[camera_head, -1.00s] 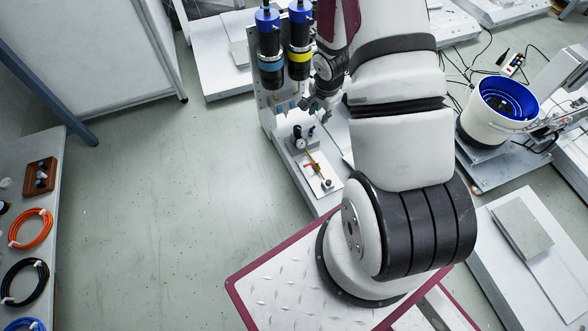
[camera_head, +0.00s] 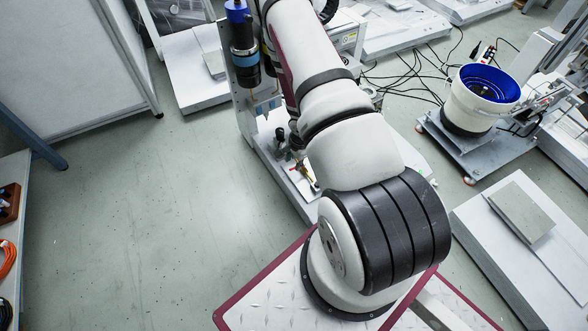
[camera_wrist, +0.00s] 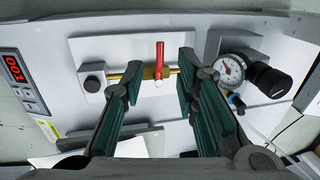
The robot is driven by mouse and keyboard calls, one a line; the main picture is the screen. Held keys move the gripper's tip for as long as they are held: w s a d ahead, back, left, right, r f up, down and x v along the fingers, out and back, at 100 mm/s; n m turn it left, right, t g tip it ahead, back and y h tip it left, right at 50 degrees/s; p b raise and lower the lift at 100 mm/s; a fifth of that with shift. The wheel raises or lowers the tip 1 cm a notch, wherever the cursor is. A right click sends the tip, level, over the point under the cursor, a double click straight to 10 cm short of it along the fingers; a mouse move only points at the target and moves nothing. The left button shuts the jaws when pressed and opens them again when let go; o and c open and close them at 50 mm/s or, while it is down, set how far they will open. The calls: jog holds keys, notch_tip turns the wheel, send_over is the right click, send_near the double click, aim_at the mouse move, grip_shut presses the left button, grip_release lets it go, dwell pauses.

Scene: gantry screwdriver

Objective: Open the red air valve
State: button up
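The red air valve handle (camera_wrist: 159,58) shows in the wrist view, standing across a brass fitting (camera_wrist: 149,73) on a white plate. The handle lies at about a right angle to the brass line. My gripper (camera_wrist: 159,72) is open, with one green-padded finger left of the handle and one right of it. The handle appears between the fingertips, and I see no contact; how far it is in depth is hard to tell. In the head view the valve's brass part (camera_head: 306,179) is small beside my arm, which hides much of the panel.
A pressure gauge (camera_wrist: 229,69) with a black knob (camera_wrist: 271,80) sits right of the valve. A red digital display (camera_wrist: 14,66) is at the left. A blue-and-black screwdriver (camera_head: 241,45) hangs above the panel. The floor (camera_head: 150,220) left of the station is clear.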

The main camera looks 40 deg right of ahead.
aim_at(293, 168)
jog(key=shift+w+d+f+b, duration=0.15)
jog(key=shift+f+b, duration=0.1)
jog(key=shift+f, duration=0.45)
jog(key=shift+w+a+f+b, duration=0.1)
jog(key=shift+f+b, duration=0.2)
jog(key=shift+f, duration=0.4)
jog(key=shift+w+d+f+b, duration=0.15)
jog(key=shift+f+b, duration=0.1)
jog(key=shift+f, duration=0.45)
jog(key=shift+a, duration=0.1)
grip_shut()
